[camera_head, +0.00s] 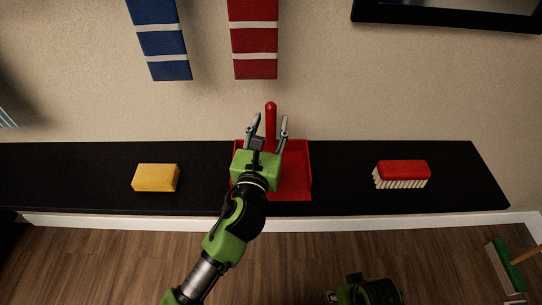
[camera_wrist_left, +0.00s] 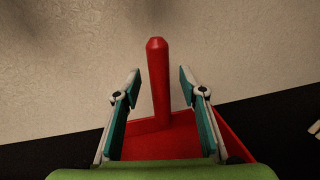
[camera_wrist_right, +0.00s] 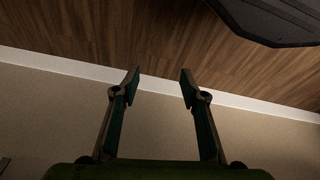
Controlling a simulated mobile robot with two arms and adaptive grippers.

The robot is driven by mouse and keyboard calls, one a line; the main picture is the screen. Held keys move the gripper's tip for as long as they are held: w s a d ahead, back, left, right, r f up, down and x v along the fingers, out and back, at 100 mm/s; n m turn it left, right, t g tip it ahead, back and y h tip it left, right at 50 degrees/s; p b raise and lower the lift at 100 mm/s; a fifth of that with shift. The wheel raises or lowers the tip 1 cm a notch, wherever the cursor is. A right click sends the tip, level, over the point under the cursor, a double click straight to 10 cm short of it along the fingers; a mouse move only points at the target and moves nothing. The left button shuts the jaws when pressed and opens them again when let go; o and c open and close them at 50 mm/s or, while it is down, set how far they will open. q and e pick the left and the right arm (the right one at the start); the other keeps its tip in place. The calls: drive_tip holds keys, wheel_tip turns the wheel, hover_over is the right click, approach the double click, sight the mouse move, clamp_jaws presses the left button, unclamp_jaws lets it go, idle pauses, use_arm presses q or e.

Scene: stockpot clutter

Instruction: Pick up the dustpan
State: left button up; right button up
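The red dustpan (camera_head: 296,172) lies on the black shelf, its handle (camera_head: 270,121) pointing up toward the wall. My left gripper (camera_head: 270,120) is over the dustpan with its fingers open, one on each side of the handle in the picture. In the left wrist view the handle (camera_wrist_left: 159,80) stands between the two open fingers (camera_wrist_left: 160,80), with gaps on both sides. The gripper hides part of the pan. My right gripper (camera_wrist_right: 158,80) is open and empty in the right wrist view, facing the floor and wall base. In the head view only part of my right arm shows.
A yellow sponge (camera_head: 155,178) lies on the black shelf (camera_head: 340,190) left of the dustpan, and a red brush (camera_head: 402,174) to the right. Blue (camera_head: 160,40) and red (camera_head: 253,40) striped towels hang above. A green broom (camera_head: 507,266) is at lower right.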

use_arm(q)
drive_tip(key=shift+w+d, duration=0.15)
drive_tip(key=shift+w, duration=0.9)
clamp_jaws()
drive_tip(key=shift+r, duration=0.15)
